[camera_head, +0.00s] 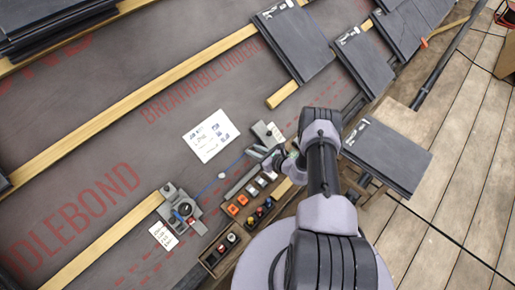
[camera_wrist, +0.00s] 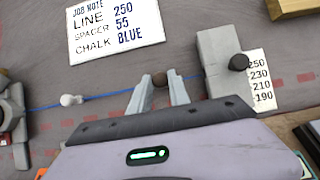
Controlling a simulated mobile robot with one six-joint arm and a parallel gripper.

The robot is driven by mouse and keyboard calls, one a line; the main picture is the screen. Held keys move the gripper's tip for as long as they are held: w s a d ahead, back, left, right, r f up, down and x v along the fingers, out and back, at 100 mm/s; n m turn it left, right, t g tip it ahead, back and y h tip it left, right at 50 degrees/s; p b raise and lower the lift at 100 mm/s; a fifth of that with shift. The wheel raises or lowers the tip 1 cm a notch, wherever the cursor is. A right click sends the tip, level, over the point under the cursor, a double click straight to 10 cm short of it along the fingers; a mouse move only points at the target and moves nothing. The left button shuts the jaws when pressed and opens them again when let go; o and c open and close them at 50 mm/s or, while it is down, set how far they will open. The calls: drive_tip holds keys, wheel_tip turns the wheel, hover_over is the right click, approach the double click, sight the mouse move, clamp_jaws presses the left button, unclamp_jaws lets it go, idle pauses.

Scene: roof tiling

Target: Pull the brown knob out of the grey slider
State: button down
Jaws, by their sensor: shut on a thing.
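The brown knob (camera_wrist: 160,79) sits between the fingertips of my gripper (camera_wrist: 160,84) in the wrist view, and the fingers are shut on it. The grey slider (camera_wrist: 216,50) is a stepped grey block just right of my gripper, with a dark round knob (camera_wrist: 238,62) on it. In that picture the brown knob appears to the left of the block, with a gap between them. Whether anything below the brown knob is still in a hole is hidden. In the head view my gripper (camera_head: 268,157) is just below the slider (camera_head: 262,131); the brown knob cannot be made out there.
A printed number card (camera_wrist: 260,80) lies beside the slider. A job note (camera_head: 211,135) lies on the underlay. A blue line runs past a white peg (camera_head: 221,175) to another grey device (camera_head: 180,208). Trays of small coloured parts (camera_head: 240,205) stand close below my gripper. Slates (camera_head: 387,153) lie right.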

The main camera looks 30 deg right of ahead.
drive_tip(key=shift+d, duration=0.15)
drive_tip(key=c, duration=1.2)
unclamp_jaws()
drive_tip(key=shift+c, duration=0.2)
drive_tip(key=shift+d, duration=0.1)
drive_tip(key=p+v, duration=0.5)
drive_tip(key=v, duration=1.2)
drive_tip(key=shift+s, duration=0.15)
